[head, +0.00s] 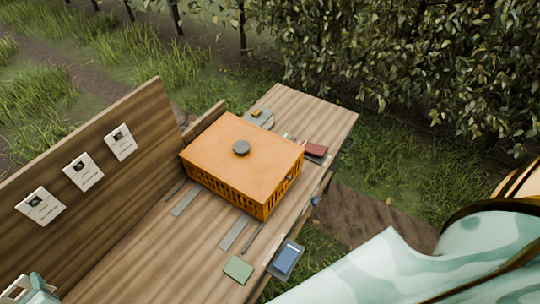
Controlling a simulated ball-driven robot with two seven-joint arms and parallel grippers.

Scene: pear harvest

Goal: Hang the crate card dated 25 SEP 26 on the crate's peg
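Three white cards hang in a row on the upright wooden board at the left: a near card (40,206), a middle card (83,172) and a far card (120,142). Each has a dark picture and small print; I cannot read any date. The orange crate (225,150) stands on the table, its slatted sides toward me. A dark round knob sits on its flat top. A small dark spot shows on its right side; I cannot tell whether it is the peg. My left gripper (36,289) is partly in view at the bottom left corner, below the near card, its fingers unclear. My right gripper is not in view.
The wooden table (205,235) has flat grey strips, a green square (238,269) and a blue item (286,259) in front of the crate. A pale mint form covers the lower right. Bushes stand beyond.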

